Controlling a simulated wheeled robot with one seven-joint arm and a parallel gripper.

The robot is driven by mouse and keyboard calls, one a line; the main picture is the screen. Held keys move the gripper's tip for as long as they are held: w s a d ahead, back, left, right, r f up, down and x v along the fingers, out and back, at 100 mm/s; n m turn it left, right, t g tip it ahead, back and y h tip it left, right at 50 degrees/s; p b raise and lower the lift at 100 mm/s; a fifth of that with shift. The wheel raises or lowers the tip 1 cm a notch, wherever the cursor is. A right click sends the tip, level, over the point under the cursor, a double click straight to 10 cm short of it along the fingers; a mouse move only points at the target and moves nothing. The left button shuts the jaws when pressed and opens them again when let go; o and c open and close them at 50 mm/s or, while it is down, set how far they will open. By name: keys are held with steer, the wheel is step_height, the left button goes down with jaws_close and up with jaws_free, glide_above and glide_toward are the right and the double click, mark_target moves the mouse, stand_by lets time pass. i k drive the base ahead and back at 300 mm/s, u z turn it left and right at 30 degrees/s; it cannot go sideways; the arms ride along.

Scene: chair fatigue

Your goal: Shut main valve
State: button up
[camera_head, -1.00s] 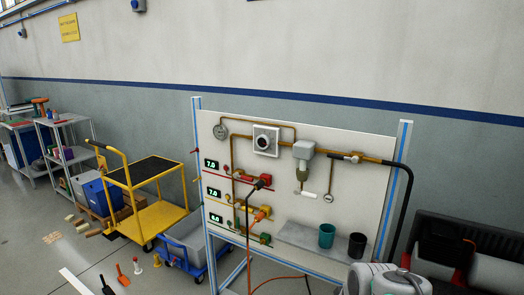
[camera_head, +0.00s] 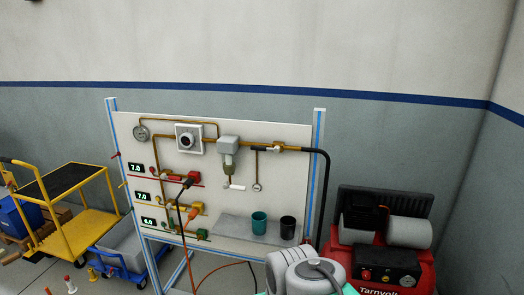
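The panel (camera_head: 290,185) carries brown piping and stands upright on a blue-edged frame. A brass valve-like fitting (camera_head: 278,148) sits on the upper pipe at right, where the thick black hose begins; its handle position is too small to tell. A black round knob (camera_head: 187,140) is on a white square plate at upper left. A grey filter unit (camera_head: 228,150) hangs between them, with a white handle (camera_head: 235,187) below. No label shows which one is the main valve. My pale arm links show at the bottom centre, in front of the panel; my gripper is not visible.
Red, yellow and green valves (camera_head: 192,177) sit beside displays reading 7.0, 7.0 and 6.0. Two cups (camera_head: 259,222) stand on a grey shelf. A red compressor (camera_head: 400,265) is at right. A yellow cart (camera_head: 75,215) and blue trolley (camera_head: 122,262) are at left.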

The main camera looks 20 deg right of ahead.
mark_target(263, 148)
steer(key=u, duration=1.3)
steer(key=i, duration=0.35)
steer(key=u, duration=0.4)
